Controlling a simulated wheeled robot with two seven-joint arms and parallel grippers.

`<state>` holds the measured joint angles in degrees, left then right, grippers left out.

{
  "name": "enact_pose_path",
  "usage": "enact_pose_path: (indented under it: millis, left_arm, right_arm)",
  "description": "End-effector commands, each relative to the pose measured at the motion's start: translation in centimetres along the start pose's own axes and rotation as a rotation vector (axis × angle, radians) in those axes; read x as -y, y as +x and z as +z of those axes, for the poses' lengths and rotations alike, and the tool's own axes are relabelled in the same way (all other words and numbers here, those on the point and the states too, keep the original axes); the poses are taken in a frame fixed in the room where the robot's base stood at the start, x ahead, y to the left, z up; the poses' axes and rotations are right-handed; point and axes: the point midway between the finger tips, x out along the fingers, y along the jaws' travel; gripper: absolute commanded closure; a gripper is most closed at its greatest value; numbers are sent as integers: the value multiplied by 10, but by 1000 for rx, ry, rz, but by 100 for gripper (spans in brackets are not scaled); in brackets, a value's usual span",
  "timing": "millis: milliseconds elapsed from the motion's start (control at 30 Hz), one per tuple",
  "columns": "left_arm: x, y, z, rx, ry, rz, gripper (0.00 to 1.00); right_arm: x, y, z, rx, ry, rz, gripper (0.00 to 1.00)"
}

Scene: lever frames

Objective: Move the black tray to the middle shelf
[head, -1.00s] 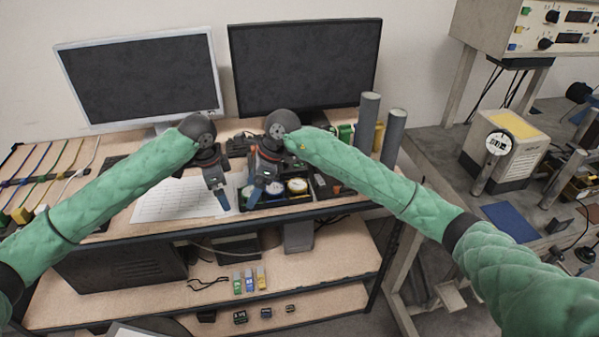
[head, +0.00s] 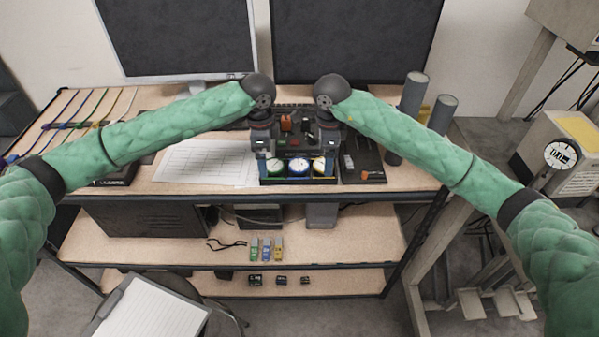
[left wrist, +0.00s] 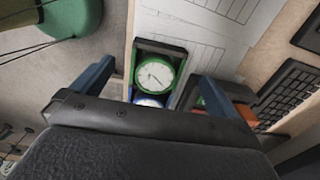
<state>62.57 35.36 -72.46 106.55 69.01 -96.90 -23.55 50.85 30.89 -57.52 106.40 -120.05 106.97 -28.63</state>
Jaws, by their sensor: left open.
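The black tray (head: 297,182) lies at the front edge of the tabletop, holding a green, a blue and a yellow gauge in a row. My left gripper (head: 262,160) is at the tray's left end. In the left wrist view my left gripper (left wrist: 155,72) is open, its blue fingers either side of the tray's end with the green gauge (left wrist: 155,74); I cannot tell whether they touch it. My right gripper (head: 332,158) is at the tray's right end; its finger opening is unclear. The middle shelf (head: 340,244) is below the tabletop and has bare room on its right.
Several small coloured parts (head: 266,248) and a black cable are on the middle shelf. Small black parts (head: 281,280) sit on the lowest shelf. A dark tray of parts (head: 362,166) lies right of the gauges. A clipboard (head: 150,312) is at lower left. Monitors stand behind.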

Motion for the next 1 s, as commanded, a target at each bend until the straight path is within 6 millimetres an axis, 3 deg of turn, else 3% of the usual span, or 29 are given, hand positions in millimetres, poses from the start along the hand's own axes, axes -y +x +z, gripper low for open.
enact_pose_path:
  millis: [333,800,1000]
  left_arm:
    - [0,44,0,1,-1,0,0]
    - [0,53,0,0,0,-1,0]
    - [0,53,0,0,0,-1,39]
  right_arm:
    - [0,44,0,1,0,1,15]
    - [0,53,1,2,-1,-1,15]
    - [0,53,0,2,-1,-1,54]
